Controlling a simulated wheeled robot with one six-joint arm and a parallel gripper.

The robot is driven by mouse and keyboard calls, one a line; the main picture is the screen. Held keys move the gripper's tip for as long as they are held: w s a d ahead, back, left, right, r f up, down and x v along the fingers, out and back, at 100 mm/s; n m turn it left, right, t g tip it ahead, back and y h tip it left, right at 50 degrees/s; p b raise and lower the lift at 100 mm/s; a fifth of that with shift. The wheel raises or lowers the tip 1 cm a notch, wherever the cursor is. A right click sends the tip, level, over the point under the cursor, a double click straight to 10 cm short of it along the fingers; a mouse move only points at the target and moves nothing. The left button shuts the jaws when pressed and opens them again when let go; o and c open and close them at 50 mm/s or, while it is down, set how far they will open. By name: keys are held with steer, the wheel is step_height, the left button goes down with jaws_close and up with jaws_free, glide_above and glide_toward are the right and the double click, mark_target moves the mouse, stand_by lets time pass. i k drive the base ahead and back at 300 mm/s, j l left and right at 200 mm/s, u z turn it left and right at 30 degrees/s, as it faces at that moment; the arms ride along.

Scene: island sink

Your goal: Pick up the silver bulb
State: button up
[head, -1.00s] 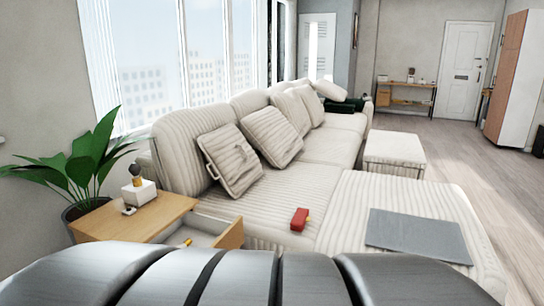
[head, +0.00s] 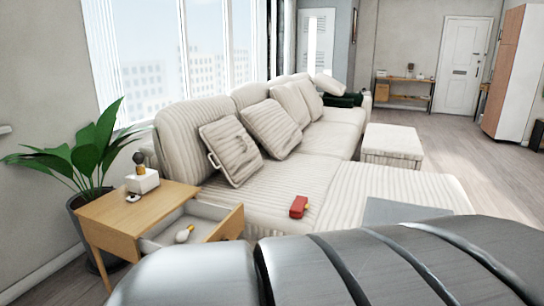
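No thing in the head view can be made out surely as the silver bulb. A wooden side table (head: 110,214) stands at the left with its drawer (head: 222,229) pulled open. A small pale bulb-shaped item (head: 184,234) with a yellowish end lies in the drawer. On the tabletop, a dark rounded item with a yellowish lower part (head: 139,161) stands on a white block (head: 142,182). A very small item (head: 132,198) lies in front of the block, too small to identify. My gripper is not in view; my grey arm fills the bottom right.
A striped cream sofa (head: 310,175) stands behind and right of the drawer. A red object (head: 299,206) and a grey mat (head: 400,211) lie on it. A plant (head: 85,160) stands left of the table. Open floor (head: 430,155) lies at the right.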

mark_target(138, 158)
steer(key=u, duration=1.05)
